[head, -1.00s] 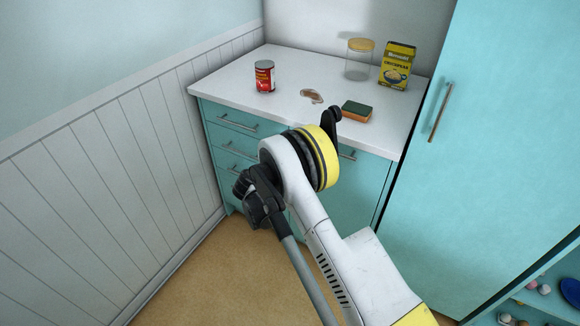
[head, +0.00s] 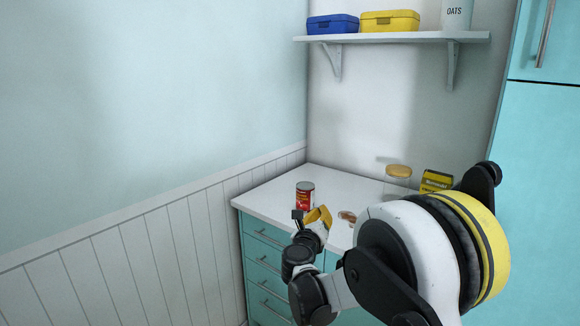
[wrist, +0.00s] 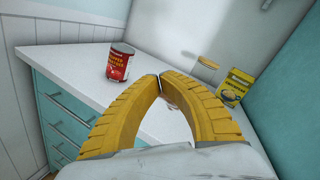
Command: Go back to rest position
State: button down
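My arm is raised in front of the counter, with my gripper (head: 318,213) small in the head view, just in front of the counter. In the wrist view, the two yellow fingers of my gripper (wrist: 160,77) meet at their tips with nothing held between them. A red can (head: 305,196) stands upright on the white countertop (head: 270,198), behind my gripper in the head view. The can also shows in the wrist view (wrist: 119,62), left of the fingertips and apart from them.
A jar (head: 398,178) and a yellow box (head: 436,181) stand at the counter's back. A brown patch (head: 347,216) lies on the counter. A shelf (head: 400,37) above bears blue (head: 332,24) and yellow (head: 390,22) boxes. A tall teal cabinet (head: 545,150) stands right, a panelled wall (head: 150,250) left.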

jog(key=s+a+r+n+t+y, duration=0.15)
jog(key=s+r+n+y, duration=0.25)
jog(key=r+n, duration=0.55)
jog(key=s+a+r+n+g+y, duration=0.1)
jog(key=s+r+n+y, duration=0.2)
jog(key=s+n, duration=0.2)
jog(key=s+r+n+g+y, duration=0.1)
jog(key=s+r+n+y, duration=0.15)
jog(key=s+n, duration=0.25)
jog(key=s+d+f+n+g+h, duration=0.1)
jog(key=s+d+f+n+g, duration=0.2)
jog(key=s+f, duration=0.3)
jog(key=s+d+f+n+g+h, duration=0.1)
jog(key=s+d+f+n+g, duration=0.2)
jog(key=s, duration=1)
jog(key=s+d+f+n+g+h, duration=0.2)
jog(key=s+d+f+n, duration=0.4)
jog(key=s+f, duration=0.3)
jog(key=shift+s+d+n+g, duration=0.15)
jog(key=shift+s+n+g, duration=0.6)
jog(key=shift+s, duration=0.05)
